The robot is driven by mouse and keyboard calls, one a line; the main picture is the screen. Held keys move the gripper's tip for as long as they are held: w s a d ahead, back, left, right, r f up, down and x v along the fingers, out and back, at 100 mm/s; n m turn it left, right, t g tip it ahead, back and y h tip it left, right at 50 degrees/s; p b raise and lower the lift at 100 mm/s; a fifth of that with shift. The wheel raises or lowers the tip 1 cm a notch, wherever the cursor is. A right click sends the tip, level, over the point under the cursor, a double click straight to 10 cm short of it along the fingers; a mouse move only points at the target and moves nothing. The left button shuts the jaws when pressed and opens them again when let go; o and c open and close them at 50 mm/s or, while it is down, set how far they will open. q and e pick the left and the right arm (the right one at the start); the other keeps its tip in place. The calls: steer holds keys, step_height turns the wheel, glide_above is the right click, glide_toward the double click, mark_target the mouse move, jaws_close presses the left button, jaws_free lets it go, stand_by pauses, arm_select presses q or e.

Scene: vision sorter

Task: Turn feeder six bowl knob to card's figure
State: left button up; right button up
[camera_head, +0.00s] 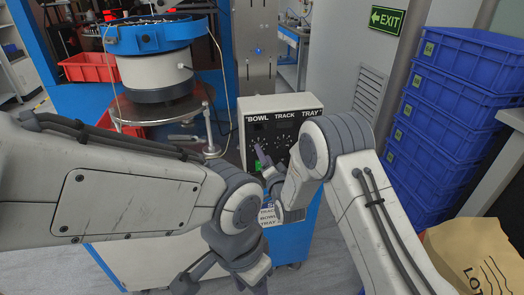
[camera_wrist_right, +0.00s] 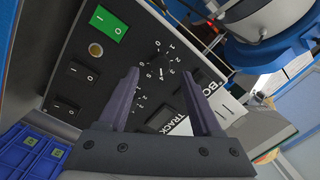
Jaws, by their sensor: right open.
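The control box (camera_head: 312,101) has a black face with labels BOWL, TRACK and TRAY. The bowl dial (camera_wrist_right: 163,73) shows in the right wrist view as a ring of white numbers; its dark knob and setting are hard to make out. My right gripper (camera_wrist_right: 161,77) is open, its fingers on either side of that dial; contact cannot be told. In the head view my right gripper (camera_head: 259,153) is at the panel's left part. A white card (camera_head: 269,216) lists TRACK, BOWL and TRAY; its figures are hidden or too small to read. My left gripper (camera_head: 215,280) hangs low, jaws unclear.
A green switch (camera_wrist_right: 109,22) and black rocker switches (camera_wrist_right: 79,71) sit beside the dial. The blue-rimmed bowl feeder (camera_head: 155,40) stands at left, with a red bin (camera_head: 88,68) behind. Blue crates (camera_head: 450,110) and a paper sack (camera_head: 475,255) crowd the right side.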

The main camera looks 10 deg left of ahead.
steer(key=x, duration=0.3)
steer(key=shift+w, duration=0.1)
jaws_close()
steer(key=shift+n, duration=0.3)
